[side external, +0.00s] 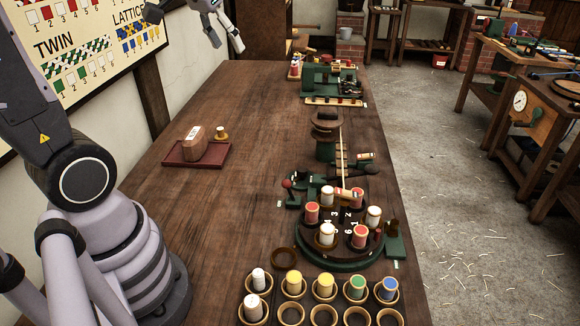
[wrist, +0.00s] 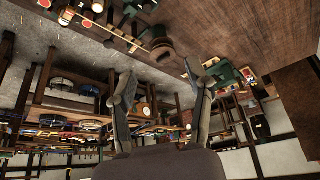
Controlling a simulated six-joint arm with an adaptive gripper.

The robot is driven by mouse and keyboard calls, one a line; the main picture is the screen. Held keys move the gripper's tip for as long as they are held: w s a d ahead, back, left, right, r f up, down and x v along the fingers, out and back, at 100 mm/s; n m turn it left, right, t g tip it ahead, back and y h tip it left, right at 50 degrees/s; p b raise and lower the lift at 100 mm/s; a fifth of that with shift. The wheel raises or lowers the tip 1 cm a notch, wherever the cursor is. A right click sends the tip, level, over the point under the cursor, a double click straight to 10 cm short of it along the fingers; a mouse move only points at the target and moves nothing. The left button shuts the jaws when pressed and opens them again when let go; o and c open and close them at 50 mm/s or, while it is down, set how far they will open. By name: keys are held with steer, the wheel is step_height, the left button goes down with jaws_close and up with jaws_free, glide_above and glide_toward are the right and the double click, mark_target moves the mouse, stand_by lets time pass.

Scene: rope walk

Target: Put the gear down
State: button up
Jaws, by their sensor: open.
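My gripper (wrist: 160,76) is open in the wrist view, its two fingers well apart with nothing held between them. In the side view my gripper (side external: 228,46) is high at the top left, raised clear of the bench. I cannot pick out a gear for certain in either view. A small brass-coloured piece (side external: 221,134) stands on the red tray (side external: 180,161), but it is too small to tell what it is. A green round-based machine (side external: 330,264) carries several red and white bobbins at the bench's right side.
Several cups with white, yellow, green and blue bobbins (side external: 293,283) stand at the near edge. A brown block (side external: 194,144) sits on the tray. A dark post (side external: 326,124) and a green machine (side external: 330,79) stand farther back. The bench's (side external: 235,190) middle is clear.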

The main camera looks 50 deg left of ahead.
steer(key=s+d+r+m, duration=0.1)
steer(key=s+d, duration=0.4)
steer(key=s, duration=0.4)
steer(key=shift+d+m+t+h, duration=0.3)
steer(key=shift+d+m+h, duration=0.1)
steer(key=shift+o, duration=0.4)
steer(key=s+d+f+m, duration=0.1)
steer(key=s+d, duration=0.1)
steer(key=s, duration=0.4)
steer(key=shift+f, duration=0.2)
